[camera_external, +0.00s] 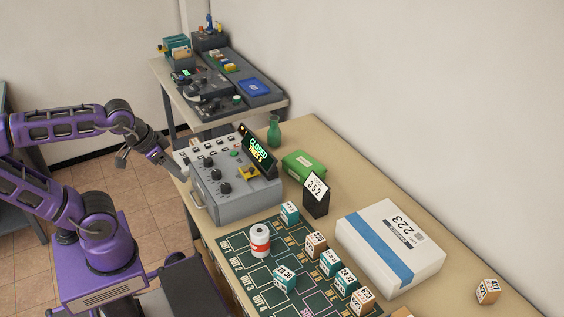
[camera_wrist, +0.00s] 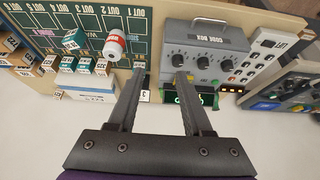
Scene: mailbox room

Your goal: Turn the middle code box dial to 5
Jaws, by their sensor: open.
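The grey code box (camera_external: 240,205) stands on the long table, with a row of three black dials on its sloped top. The middle dial (camera_external: 215,174) sits between the other two; it also shows in the wrist view (camera_wrist: 203,64). The dial settings are too small to read. A green-lit display (camera_external: 258,149) on the box reads CLOSED and a line that looks like TRIES 5. My gripper (camera_wrist: 159,73) is open and empty. In the wrist view its fingers appear left of the middle dial, the right finger near one outer dial. In the external view it is by the box's left side, apart from the middle dial.
A keypad panel (camera_external: 205,150) adjoins the box. A green bottle (camera_external: 274,131), a green box (camera_external: 304,165) and a black stand with 352 (camera_external: 316,195) are behind and right. The sorting mat (camera_external: 245,265) holds a red-white can (camera_external: 260,240) and several small boxes.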

